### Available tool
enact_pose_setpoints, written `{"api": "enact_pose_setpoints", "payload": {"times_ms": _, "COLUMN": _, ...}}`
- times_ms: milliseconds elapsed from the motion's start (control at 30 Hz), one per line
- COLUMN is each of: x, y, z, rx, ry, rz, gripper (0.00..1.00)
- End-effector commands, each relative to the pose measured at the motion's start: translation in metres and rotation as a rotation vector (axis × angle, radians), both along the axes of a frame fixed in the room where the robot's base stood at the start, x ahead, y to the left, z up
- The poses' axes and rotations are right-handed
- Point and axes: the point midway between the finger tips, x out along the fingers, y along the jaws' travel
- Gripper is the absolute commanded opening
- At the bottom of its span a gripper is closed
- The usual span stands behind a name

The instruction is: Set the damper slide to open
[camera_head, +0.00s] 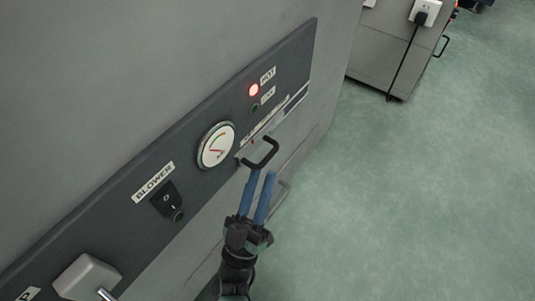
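The lettering there is too small to read. My gripper (261,174) has two blue fingers pointing up at the handle.
The panel also carries a round gauge (216,146), a lit red HOT lamp (254,90), an unlit lamp (255,108), a BLOWER switch (166,199) and a grey lever box (86,277). A grey handle (283,194) is below. Green floor (430,190) is clear at right.

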Motion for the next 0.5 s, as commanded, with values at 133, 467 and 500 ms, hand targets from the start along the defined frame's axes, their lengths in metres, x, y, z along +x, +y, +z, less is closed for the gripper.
{"api": "enact_pose_setpoints", "payload": {"times_ms": 133, "x": 0.018, "y": -0.008, "z": 0.018, "rx": 0.0, "ry": -0.003, "rz": -0.003, "gripper": 0.26}}
{"api": "enact_pose_setpoints", "payload": {"times_ms": 467, "x": 0.033, "y": -0.014, "z": 0.034, "rx": -0.001, "ry": 0.0, "rz": -0.001, "gripper": 0.26}}
{"api": "enact_pose_setpoints", "payload": {"times_ms": 500, "x": 0.034, "y": -0.014, "z": 0.034, "rx": -0.001, "ry": 0.0, "rz": -0.001, "gripper": 0.26}}
